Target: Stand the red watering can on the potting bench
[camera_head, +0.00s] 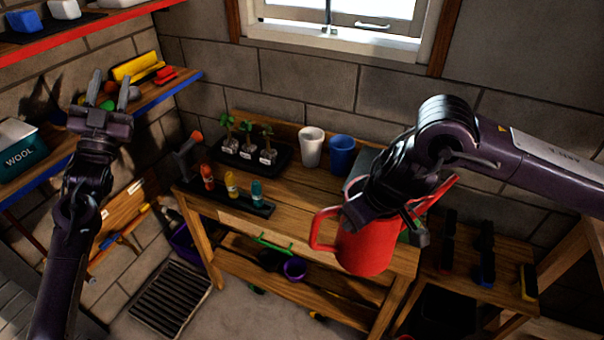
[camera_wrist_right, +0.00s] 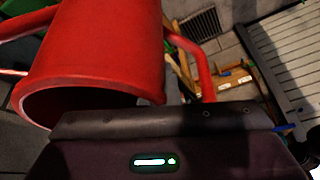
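The red watering can (camera_head: 365,249) is in front of the right part of the potting bench (camera_head: 300,200) in the head view, with its looped handle to the left and its spout to the upper right. My right gripper (camera_head: 402,218) is at the top of the can and appears shut on it, holding it in the air; the fingertips are largely hidden. In the right wrist view the can's body (camera_wrist_right: 95,55) fills the upper left, close to the gripper. My left gripper (camera_head: 110,92) is open and empty near the blue-edged shelf at left.
On the bench stand a tray of small plants (camera_head: 248,150), a white cup (camera_head: 311,147), a blue cup (camera_head: 342,154) and a rack of coloured bottles (camera_head: 228,198). The bench's front middle is bare. A lower table (camera_head: 460,262) with brushes stands at right.

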